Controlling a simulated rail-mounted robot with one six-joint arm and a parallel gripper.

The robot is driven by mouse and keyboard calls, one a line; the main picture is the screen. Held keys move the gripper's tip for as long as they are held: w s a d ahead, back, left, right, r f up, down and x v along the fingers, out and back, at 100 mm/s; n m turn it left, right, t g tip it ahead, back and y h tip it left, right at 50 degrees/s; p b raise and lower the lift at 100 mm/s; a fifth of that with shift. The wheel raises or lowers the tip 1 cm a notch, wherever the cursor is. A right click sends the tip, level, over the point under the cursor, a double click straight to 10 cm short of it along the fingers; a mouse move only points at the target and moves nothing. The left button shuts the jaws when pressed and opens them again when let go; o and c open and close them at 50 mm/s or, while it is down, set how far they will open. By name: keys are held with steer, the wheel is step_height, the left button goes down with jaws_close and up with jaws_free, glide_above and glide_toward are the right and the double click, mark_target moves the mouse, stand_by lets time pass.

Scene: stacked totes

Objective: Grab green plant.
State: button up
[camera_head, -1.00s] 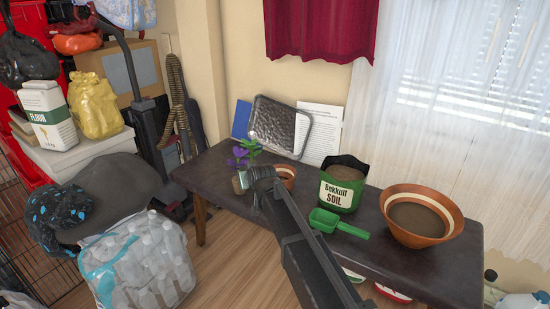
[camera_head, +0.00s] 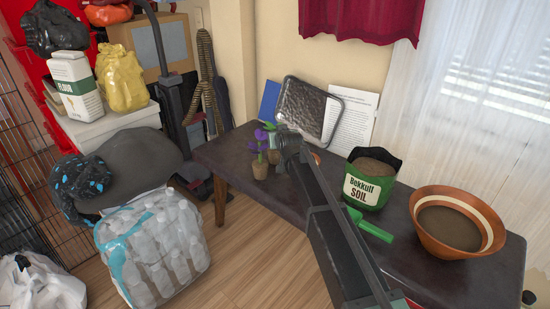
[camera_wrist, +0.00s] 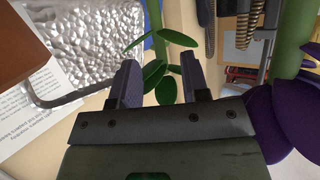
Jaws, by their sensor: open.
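The green plant (camera_head: 271,127) shows only in part in the head view, behind a purple flower (camera_head: 262,139) in a small brown pot (camera_head: 260,170). My gripper (camera_head: 284,136) is beside the green plant, low over the table's back half. In the wrist view my gripper (camera_wrist: 160,78) is open, with green leaves (camera_wrist: 154,73) between and just beyond its two fingers. A thick green stem (camera_wrist: 178,38) rises past them. Purple petals (camera_wrist: 292,115) are close on the right. I cannot tell whether the fingers touch the leaves. The plant's pot is mostly hidden.
On the dark table (camera_head: 228,152), a silver tray (camera_head: 308,108) and papers (camera_head: 354,123) lean on the wall. A green soil bag (camera_head: 366,188), a green scoop (camera_head: 374,230) and a large terracotta bowl (camera_head: 424,238) are to the right. A bottle pack (camera_head: 155,250) stands on the floor.

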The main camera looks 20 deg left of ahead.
steer(key=b+x, duration=0.1)
steer(key=x, duration=0.1)
steer(key=b+x, duration=0.1)
steer(key=x, duration=0.2)
steer(key=shift+s+f, duration=0.15)
steer(key=shift+f, duration=0.15)
steer(key=shift+d+r, duration=0.1)
steer(key=shift+r, duration=0.05)
jaws_close()
